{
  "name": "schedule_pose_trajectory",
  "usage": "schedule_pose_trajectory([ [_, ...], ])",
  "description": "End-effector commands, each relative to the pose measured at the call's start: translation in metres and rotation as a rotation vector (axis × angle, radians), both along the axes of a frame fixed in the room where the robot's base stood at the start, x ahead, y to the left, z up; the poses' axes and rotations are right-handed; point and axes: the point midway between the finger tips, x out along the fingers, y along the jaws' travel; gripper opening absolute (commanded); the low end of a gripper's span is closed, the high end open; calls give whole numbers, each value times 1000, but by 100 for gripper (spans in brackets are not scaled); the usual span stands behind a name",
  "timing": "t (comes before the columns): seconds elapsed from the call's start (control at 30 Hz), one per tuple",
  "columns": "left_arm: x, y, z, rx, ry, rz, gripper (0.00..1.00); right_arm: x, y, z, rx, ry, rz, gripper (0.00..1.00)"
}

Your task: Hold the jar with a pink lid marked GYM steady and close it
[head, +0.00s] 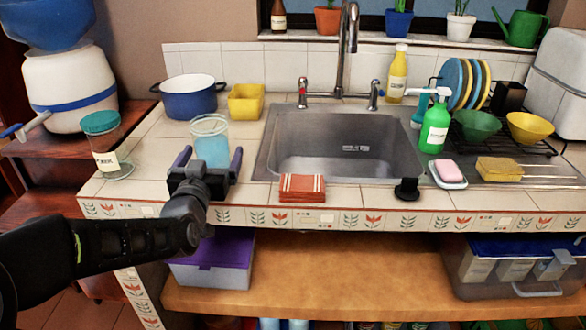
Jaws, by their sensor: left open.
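A clear jar (211,128) with light blue contents stands on the tiled counter, left of the sink. No lid shows clearly on it and no label on it can be read. My left gripper (209,161) is open in front of it, its two purple-tipped fingers spread to the jar's left and right. Its body hides the jar's lower front; I cannot tell whether the fingers touch the glass. A second clear jar (115,170) with a teal lid and a white label stands at the counter's left end; its label is too small to read. No pink lid is visible. My right gripper is not in view.
A blue pot (190,104) and yellow container (245,106) stand behind the open jar. A folded orange cloth (302,190) lies to its right, before the sink (345,150).

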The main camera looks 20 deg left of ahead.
Motion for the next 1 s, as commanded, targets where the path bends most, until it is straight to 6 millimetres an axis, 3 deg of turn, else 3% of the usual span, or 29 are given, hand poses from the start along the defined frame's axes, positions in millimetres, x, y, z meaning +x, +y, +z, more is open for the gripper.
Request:
schedule_pose_trajectory([
  [0.33, 40, 16, -1, 0, 2, 0, 97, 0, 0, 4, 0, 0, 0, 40],
  [1.0, 42, 16, -1, 0, 1, 0, 94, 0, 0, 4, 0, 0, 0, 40],
])
